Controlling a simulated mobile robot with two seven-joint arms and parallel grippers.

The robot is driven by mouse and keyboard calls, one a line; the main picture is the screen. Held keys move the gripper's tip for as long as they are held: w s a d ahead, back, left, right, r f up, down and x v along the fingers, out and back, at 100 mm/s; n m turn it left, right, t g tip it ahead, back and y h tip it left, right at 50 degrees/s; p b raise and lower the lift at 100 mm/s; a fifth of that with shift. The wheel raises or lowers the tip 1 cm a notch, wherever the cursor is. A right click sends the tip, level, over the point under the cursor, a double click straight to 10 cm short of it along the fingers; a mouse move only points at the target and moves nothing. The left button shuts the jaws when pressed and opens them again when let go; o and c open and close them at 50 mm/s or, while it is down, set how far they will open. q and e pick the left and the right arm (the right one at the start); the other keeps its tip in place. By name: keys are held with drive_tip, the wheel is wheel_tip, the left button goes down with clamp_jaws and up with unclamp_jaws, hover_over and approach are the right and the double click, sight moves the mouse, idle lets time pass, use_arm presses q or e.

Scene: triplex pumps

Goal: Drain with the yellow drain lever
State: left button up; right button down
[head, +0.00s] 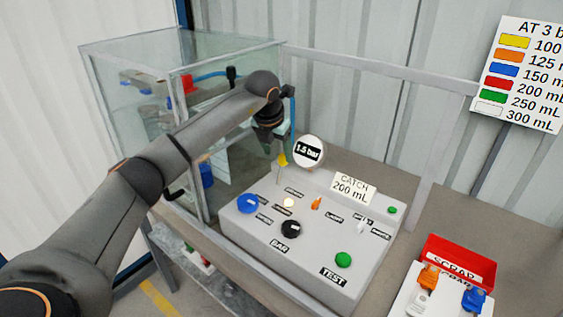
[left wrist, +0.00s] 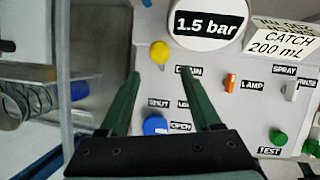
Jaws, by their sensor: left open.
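The yellow drain lever (head: 283,160) stands up from the back left of the grey control panel (head: 330,262), its thin stem below a yellow knob. In the left wrist view its round yellow knob (left wrist: 159,52) shows just beyond the fingertips, roughly midway between them, beside the DRAIN label (left wrist: 188,70). My left gripper (head: 281,146) comes down from above, close over the lever. In the left wrist view its two green fingers (left wrist: 160,76) are apart, with nothing held between them. I cannot tell whether a finger touches the lever. My right gripper is not in view.
A gauge reading 1.5 bar (head: 308,151) stands right behind the lever. Blue (head: 248,203), black (head: 291,228) and green (head: 343,260) knobs sit nearby. A glass tank (head: 130,60) is left; a red scrap bin (head: 458,256) is right.

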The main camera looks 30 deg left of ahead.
sight(280, 163)
use_arm(q)
drive_tip(key=x, duration=0.6)
drive_tip(key=shift+w+f+p, duration=0.2)
drive_tip(key=shift+f+p, duration=0.1)
clamp_jaws()
idle(1.1)
